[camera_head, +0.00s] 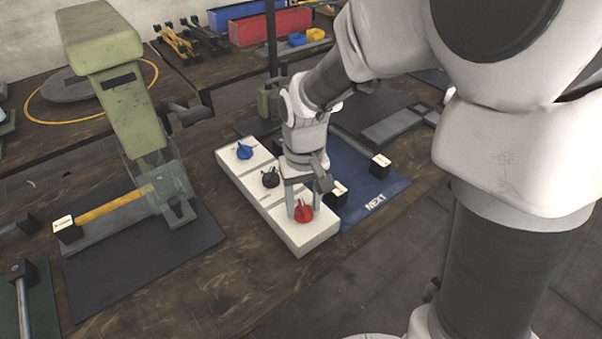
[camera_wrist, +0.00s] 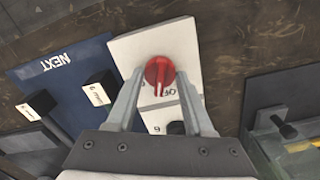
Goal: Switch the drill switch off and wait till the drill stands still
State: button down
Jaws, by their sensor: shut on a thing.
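A white box (camera_head: 237,182) with three rotary switches stands on the wooden table. The red switch (camera_head: 303,212) is at its near end, a blue one (camera_head: 244,151) at the far end and a black one (camera_head: 270,177) between. My gripper (camera_head: 302,203) points down at the near end, its fingers shut on the red switch. In the wrist view the red switch (camera_wrist: 158,72) sits between my fingertips, its ridge roughly along the box. Lettering below it is partly hidden and seems to read OFF.
A blue NEXT mat (camera_head: 375,205) with black blocks lies right of the box. Red and blue bins (camera_head: 270,27) stand behind.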

aim_at(304, 206)
jog(key=shift+r+n+p, duration=0.1)
jog(key=shift+n+p, duration=0.65)
jog(key=shift+n, duration=1.25)
jog(key=shift+c, duration=1.4)
grip_release()
notch_tip(304, 206, up, 17)
jog(key=p, duration=0.4)
jog(key=shift+r, duration=0.15)
